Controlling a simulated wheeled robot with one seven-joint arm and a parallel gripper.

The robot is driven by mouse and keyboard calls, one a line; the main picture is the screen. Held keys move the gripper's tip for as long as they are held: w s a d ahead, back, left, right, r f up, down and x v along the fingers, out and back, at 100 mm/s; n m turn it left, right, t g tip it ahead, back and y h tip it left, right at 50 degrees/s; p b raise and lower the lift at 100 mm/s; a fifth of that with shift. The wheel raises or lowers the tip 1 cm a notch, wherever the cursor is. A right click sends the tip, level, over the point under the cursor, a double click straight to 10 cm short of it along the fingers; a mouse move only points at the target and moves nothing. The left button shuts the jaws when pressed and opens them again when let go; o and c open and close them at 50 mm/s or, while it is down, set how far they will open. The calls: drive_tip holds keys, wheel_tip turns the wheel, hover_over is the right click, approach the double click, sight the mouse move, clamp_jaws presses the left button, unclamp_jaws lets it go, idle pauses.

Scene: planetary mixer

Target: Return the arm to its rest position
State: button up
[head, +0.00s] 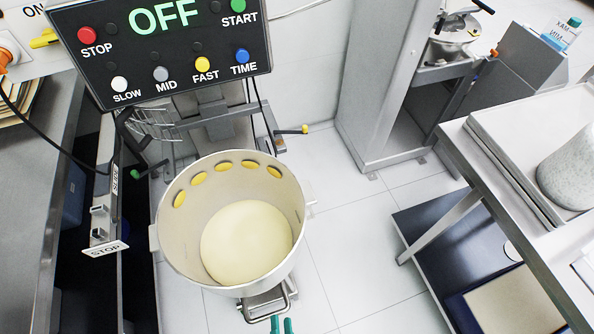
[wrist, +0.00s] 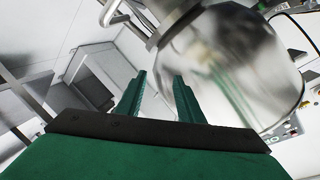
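My gripper (wrist: 159,78) has two green fingers that stand apart with nothing between them in the wrist view. In the head view the green fingertips of my gripper (head: 281,325) just show at the bottom edge, below the bowl's metal handle (head: 270,305). The rest of my arm is out of the head view. The mixer bowl (head: 172,232) stands in the middle of the head view with pale yellow contents. The shiny bowl (wrist: 238,62) fills the right of the wrist view, beside my fingers. I cannot tell how wide the gap to it is.
The control panel (head: 165,46) reads OFF above the bowl. A steel table (head: 510,215) with trays stands on the right. White floor (head: 350,225) between bowl and table is clear.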

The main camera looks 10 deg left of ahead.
drive_tip(key=w+d+r+n+h, duration=0.1)
drive_tip(key=d+r+n+h, duration=0.1)
drive_tip(key=r, duration=0.8)
drive_tip(key=w+d+r+n+h, duration=0.2)
drive_tip(key=d+r+n, duration=0.2)
drive_tip(key=r, duration=0.7)
drive_tip(key=shift+r+n, duration=0.25)
drive_tip(key=shift+n, duration=0.25)
